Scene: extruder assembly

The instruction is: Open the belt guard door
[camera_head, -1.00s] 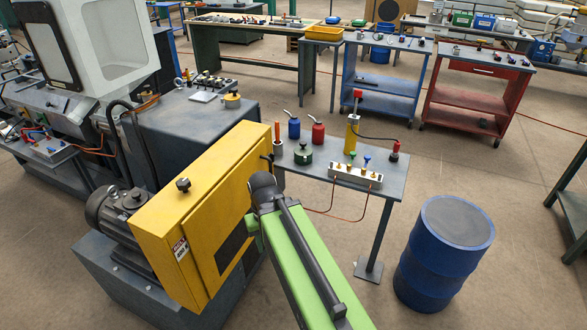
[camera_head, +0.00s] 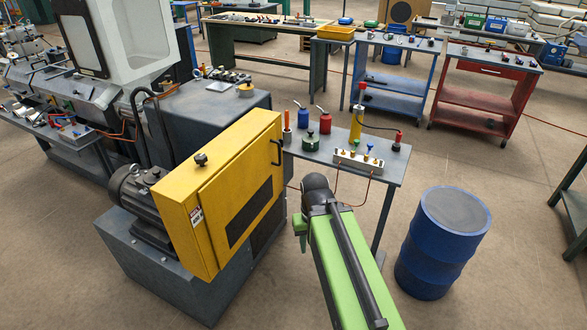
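The yellow belt guard (camera_head: 214,165) stands on the grey machine base at the left of centre. Its door (camera_head: 237,190) is the face toward the right, with a dark panel (camera_head: 249,212) in it. The door looks shut, flush with the guard box. A black handle (camera_head: 277,152) sits near the door's far upper edge and is in plain sight. My green arm reaches up from the bottom, right of the door, and its black joint is apart from the handle in the picture. My gripper's fingers are hidden beyond the arm's end, so nothing shows in them.
A grey table (camera_head: 384,166) with cans, a valve block and a yellow pump stands just beyond my arm. A blue barrel (camera_head: 443,240) is at the right. A motor (camera_head: 138,190) sits behind the guard. Floor (camera_head: 510,230) is clear right of the barrel.

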